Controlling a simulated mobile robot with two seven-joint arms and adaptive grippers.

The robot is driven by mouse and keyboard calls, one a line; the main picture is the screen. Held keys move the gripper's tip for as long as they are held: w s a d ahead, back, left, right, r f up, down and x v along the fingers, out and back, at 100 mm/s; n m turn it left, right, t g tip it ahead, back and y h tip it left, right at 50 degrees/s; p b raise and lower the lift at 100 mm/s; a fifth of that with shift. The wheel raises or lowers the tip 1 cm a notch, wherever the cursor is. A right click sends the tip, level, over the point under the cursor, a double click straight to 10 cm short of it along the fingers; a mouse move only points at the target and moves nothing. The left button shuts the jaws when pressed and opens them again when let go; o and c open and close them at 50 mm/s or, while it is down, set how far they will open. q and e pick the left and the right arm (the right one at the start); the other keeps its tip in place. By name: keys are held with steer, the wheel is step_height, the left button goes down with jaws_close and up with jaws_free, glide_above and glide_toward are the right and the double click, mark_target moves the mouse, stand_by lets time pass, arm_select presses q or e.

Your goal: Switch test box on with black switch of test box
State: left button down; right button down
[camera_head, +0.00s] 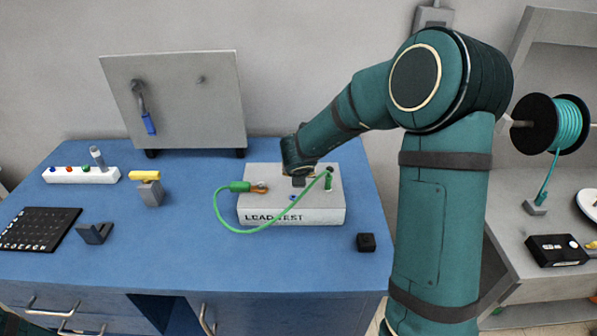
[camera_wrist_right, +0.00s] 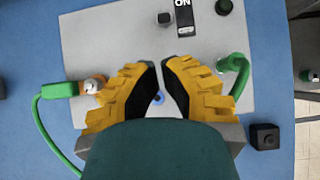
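The light grey test box (camera_head: 262,206), lettered LEAD TEST, sits on the blue bench; its top also fills much of the right wrist view (camera_wrist_right: 120,40). In the head view my right wrist hides the switch area. My left gripper is out of view.
A green cable (camera_head: 222,213) loops between a green plug (camera_head: 240,187) and the box's right side. A small black block (camera_head: 366,242) lies right of the box. A grey upright panel (camera_head: 190,100) stands behind. A yellow-topped block (camera_head: 148,187) and black tray (camera_head: 38,230) are left.

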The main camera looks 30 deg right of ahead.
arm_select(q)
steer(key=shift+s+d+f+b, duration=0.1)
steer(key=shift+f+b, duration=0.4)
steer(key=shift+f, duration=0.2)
arm_select(e)
steer(key=x, duration=0.7)
steer(key=shift+w+f, duration=0.2)
steer(key=shift+f, duration=0.05)
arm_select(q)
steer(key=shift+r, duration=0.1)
